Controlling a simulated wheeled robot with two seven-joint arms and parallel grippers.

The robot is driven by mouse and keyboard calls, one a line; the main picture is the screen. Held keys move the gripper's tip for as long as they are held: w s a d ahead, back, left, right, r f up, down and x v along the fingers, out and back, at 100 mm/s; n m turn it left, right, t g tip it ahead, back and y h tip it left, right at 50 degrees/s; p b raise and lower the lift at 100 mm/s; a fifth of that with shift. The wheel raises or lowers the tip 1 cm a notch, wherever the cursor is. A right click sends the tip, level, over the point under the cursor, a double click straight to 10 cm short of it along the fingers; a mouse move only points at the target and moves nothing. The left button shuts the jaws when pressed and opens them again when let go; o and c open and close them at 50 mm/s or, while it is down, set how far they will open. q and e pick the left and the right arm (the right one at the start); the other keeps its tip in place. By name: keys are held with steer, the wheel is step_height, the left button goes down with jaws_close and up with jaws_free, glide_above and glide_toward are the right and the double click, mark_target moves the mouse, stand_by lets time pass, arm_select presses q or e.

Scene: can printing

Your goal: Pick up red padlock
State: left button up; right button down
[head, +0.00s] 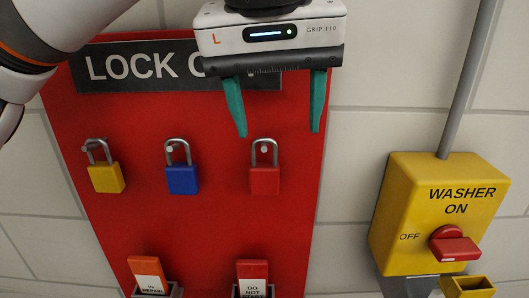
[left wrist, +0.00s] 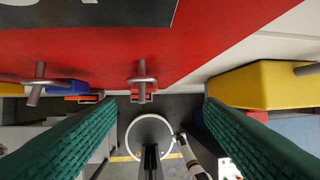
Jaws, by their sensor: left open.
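The red padlock (head: 264,180) hangs by its grey shackle from a peg on the red lockout board (head: 215,225), at the right of a row of padlocks. My left gripper (head: 277,132) is open and empty, with its two green fingers pointing down. In the head view its fingertips are just above the red padlock, one to each side of the shackle's top. In the left wrist view the shackle (left wrist: 142,79) shows between the open fingers, ahead of them. The padlock's body is mostly hidden below it there. My right gripper is not in view.
A blue padlock (head: 182,180) and a yellow padlock (head: 106,178) hang to the left. Tag holders with an orange tag (head: 149,274) and a red tag (head: 252,278) are below. A yellow washer switch box (head: 405,212) with a red knob (head: 454,244) stands to the right.

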mark_target(264, 166)
arm_select(q)
steer(key=shift+w+a+r+t+y, duration=0.1)
steer(key=shift+a+r+t+y, duration=0.5)
steer(key=shift+a, duration=0.3)
steer(key=x, duration=0.2)
steer(key=shift+f+p, duration=0.35)
steer(key=shift+p, duration=0.05)
steer(key=shift+x, duration=1.25)
steer(key=shift+w+f, duration=0.15)
steer(key=shift+f, duration=0.1)
steer(key=shift+w+d+f+p, duration=0.1)
steer(key=shift+d+f+p, duration=0.05)
steer(key=shift+f+p, duration=0.6)
steer(key=p+x, duration=0.1)
steer(key=x, duration=0.2)
steer(key=shift+d+f, duration=0.1)
steer(key=shift+f, duration=0.3)
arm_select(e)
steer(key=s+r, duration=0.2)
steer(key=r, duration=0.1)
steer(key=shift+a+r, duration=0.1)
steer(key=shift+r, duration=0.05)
